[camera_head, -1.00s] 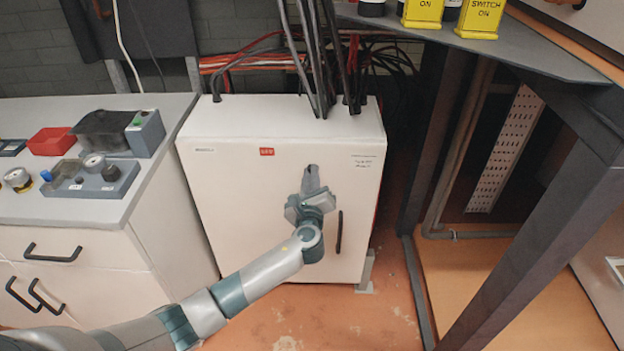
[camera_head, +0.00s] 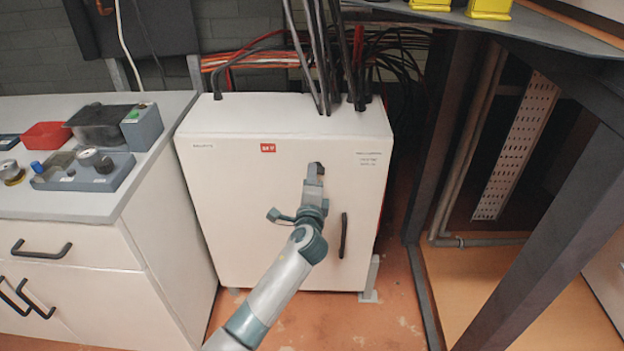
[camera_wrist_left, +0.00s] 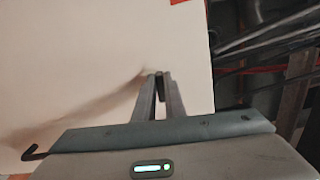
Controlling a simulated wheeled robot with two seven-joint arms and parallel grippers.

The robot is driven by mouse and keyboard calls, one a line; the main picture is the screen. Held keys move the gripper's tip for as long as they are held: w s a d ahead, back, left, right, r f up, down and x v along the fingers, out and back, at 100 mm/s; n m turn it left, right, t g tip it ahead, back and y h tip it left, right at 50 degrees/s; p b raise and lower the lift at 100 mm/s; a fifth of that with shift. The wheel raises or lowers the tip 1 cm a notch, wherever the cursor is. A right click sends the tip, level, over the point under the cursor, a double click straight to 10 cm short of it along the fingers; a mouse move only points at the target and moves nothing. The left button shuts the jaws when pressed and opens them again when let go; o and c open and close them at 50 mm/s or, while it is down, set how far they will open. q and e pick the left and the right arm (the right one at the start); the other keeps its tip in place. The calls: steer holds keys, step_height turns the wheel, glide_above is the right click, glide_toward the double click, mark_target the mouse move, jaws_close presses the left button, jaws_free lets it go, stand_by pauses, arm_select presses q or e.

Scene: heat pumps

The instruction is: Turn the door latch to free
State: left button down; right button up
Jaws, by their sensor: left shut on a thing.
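The door latch (camera_head: 318,168) is a small dark piece high on the front of the white cabinet door (camera_head: 240,200), above the black door handle (camera_head: 343,235). My left gripper (camera_head: 314,180) reaches up to the door and is shut on the latch. The fingers hide most of the latch, so its exact angle is hard to tell. In the left wrist view my left gripper (camera_wrist_left: 158,92) has its two fingers close together, with the dark latch (camera_wrist_left: 158,78) between their tips. My right gripper is not in view.
A grey-topped counter (camera_head: 60,205) with a red box (camera_head: 46,135) and small devices stands at the left. A dark metal table frame (camera_head: 545,240) stands at the right. The floor before the door is clear.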

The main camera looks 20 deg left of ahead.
arm_select(q)
steer(key=shift+f+n, duration=0.1)
steer(key=shift+n, duration=0.6)
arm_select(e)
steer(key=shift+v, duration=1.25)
arm_select(q)
steer(key=c, duration=1.8)
jaws_free()
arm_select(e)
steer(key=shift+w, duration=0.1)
arm_select(q)
steer(key=shift+s, duration=0.15)
steer(key=shift+b+v, duration=0.3)
steer(key=shift+v, duration=8.3)
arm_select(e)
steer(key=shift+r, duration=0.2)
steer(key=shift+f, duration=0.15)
